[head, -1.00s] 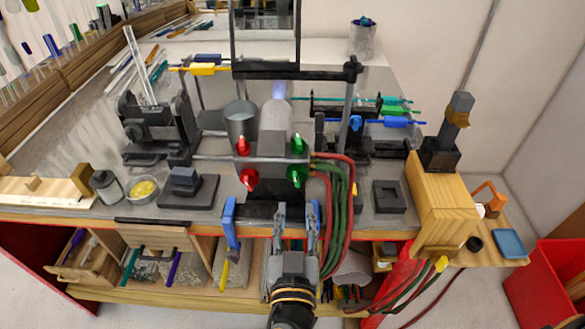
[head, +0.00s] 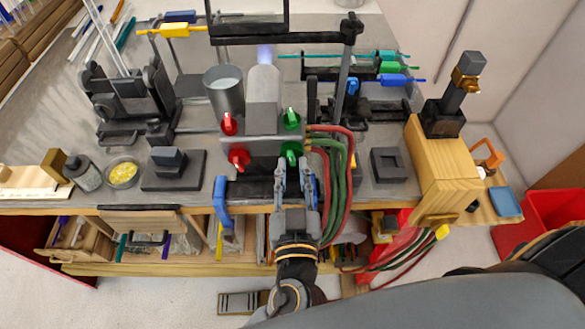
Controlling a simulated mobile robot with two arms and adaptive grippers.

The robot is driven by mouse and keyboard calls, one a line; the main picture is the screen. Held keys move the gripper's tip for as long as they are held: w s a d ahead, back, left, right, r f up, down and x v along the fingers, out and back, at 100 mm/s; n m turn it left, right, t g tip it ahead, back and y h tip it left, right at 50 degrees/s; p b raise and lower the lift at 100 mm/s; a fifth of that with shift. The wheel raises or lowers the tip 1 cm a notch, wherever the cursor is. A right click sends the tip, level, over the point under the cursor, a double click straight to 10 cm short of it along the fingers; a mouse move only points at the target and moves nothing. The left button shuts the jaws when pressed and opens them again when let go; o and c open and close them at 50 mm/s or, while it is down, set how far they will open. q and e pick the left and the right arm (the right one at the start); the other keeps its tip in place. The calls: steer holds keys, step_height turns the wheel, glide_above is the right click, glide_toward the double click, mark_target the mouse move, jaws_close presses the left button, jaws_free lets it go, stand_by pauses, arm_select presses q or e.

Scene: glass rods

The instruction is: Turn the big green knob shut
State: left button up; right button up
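Two green knobs are on the right side of the grey burner block (head: 262,117). The lower green knob (head: 291,150) looks the larger; the upper green knob (head: 291,119) is above it. My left gripper (head: 294,166) points at the lower green knob from the front, with its two fingers apart and nothing held between them. The fingertips are just below the knob, near its sides; I cannot tell whether they touch it. The knob's lower part is partly hidden. My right gripper is not in view.
An upper red knob (head: 228,124) and a lower red knob (head: 239,157) are left of the green ones. Red and green hoses (head: 345,165) hang close to the right. A blue handle (head: 221,203) is left of the gripper. A flame (head: 265,54) burns behind.

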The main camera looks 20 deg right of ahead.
arm_select(q)
jaws_close()
steer(key=shift+m, duration=0.3)
steer(key=shift+b, duration=0.3)
steer(key=m+y+b, duration=0.1)
steer(key=m, duration=0.3)
steer(key=m+t, duration=0.1)
steer(key=m, duration=0.3)
steer(key=m+y+b, duration=0.1)
steer(key=m, duration=0.2)
steer(key=shift+w+a+r+m+t+y+b, duration=0.1)
steer(key=shift+a+r+m+t+y+b, duration=0.05)
steer(key=shift+a+m+t+y+b, duration=0.2)
steer(key=m+t, duration=0.1)
steer(key=m, duration=0.4)
steer(key=shift+r, duration=0.2)
steer(key=shift+m, duration=0.25)
steer(key=shift+o, duration=2.3)
jaws_free()
